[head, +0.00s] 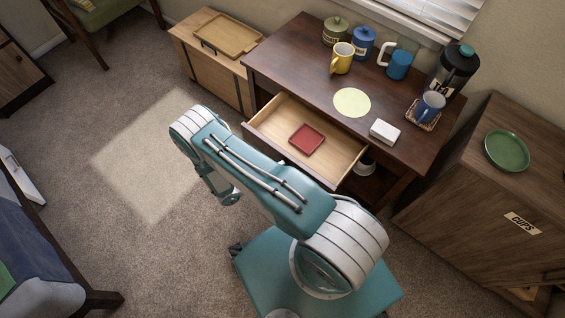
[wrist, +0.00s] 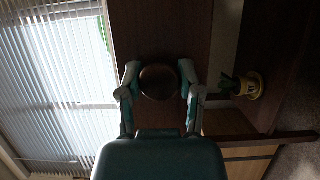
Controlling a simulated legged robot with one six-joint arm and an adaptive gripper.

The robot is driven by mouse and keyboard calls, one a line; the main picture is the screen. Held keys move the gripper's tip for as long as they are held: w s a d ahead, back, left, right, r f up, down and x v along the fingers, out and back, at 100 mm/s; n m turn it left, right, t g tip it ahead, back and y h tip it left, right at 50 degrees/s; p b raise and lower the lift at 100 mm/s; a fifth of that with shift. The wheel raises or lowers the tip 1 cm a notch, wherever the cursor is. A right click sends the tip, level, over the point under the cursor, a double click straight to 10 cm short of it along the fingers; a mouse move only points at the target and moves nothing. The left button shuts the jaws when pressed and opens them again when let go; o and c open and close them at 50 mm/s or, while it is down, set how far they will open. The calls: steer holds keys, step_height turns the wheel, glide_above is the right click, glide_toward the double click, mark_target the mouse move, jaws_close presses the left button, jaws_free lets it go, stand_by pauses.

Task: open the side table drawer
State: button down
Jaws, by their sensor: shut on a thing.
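The side table (head: 300,45) is dark brown wood. Its drawer (head: 335,150) is pulled well out, showing a pale wooden inside with a small red tray (head: 307,138) in it. My gripper's fingertips are not visible in the head view.
A cabinet with a green plate (head: 507,150) stands at right. The carpet (head: 130,210) at left is clear.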

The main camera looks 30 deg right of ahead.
steer(key=shift+f, duration=0.15)
steer(key=shift+c, duration=1.3)
jaws_free()
steer(key=a, duration=1.2)
steer(key=shift+w, duration=0.1)
